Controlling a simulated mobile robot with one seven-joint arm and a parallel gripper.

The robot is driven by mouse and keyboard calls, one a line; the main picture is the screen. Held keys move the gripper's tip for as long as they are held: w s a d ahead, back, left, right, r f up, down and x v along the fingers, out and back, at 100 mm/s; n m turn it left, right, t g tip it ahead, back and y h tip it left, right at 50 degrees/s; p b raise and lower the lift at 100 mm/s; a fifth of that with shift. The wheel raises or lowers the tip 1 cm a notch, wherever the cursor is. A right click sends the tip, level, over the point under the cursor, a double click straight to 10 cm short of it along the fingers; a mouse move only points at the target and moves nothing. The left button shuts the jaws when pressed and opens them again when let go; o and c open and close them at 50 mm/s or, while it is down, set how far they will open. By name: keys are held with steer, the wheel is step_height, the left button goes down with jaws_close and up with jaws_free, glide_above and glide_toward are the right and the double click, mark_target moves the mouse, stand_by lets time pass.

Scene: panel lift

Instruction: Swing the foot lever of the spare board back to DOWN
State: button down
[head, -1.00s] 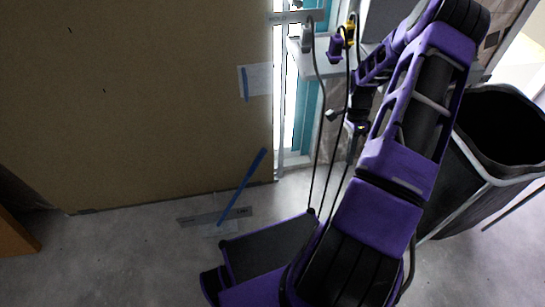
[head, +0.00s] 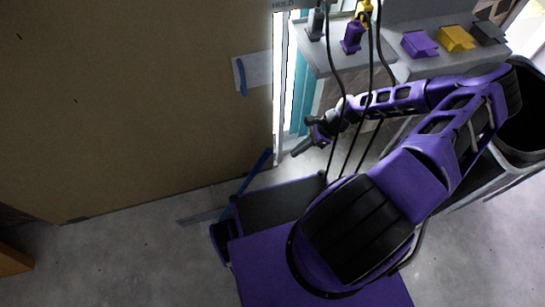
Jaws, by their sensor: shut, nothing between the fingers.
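The large brown board (head: 130,110) stands at the left, its bottom edge near the floor. A long blue foot lever (head: 256,172) slants up and right at its lower right corner. The lever's lower end is partly hidden behind my base, and a grey strip (head: 203,216) lies on the floor by it. A pale card with a short blue bar (head: 242,76) is on the board's right side. My gripper (head: 299,150) is shut and empty, pointing left and down, to the right of the lever's upper end and apparently apart from it.
A grey bench (head: 335,62) at the upper right carries purple, yellow and dark plugs on hanging black cables (head: 345,120). Purple (head: 418,44) and yellow (head: 457,38) blocks sit beyond. A dark bin (head: 530,115) stands at the right.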

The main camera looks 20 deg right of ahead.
steer(key=w+a+f, duration=0.1)
steer(key=a+f, duration=0.3)
steer(key=a, duration=0.4)
steer(key=shift+a+f+b, duration=0.3)
steer(key=shift+b, duration=0.15)
steer(key=shift+a+r, duration=0.1)
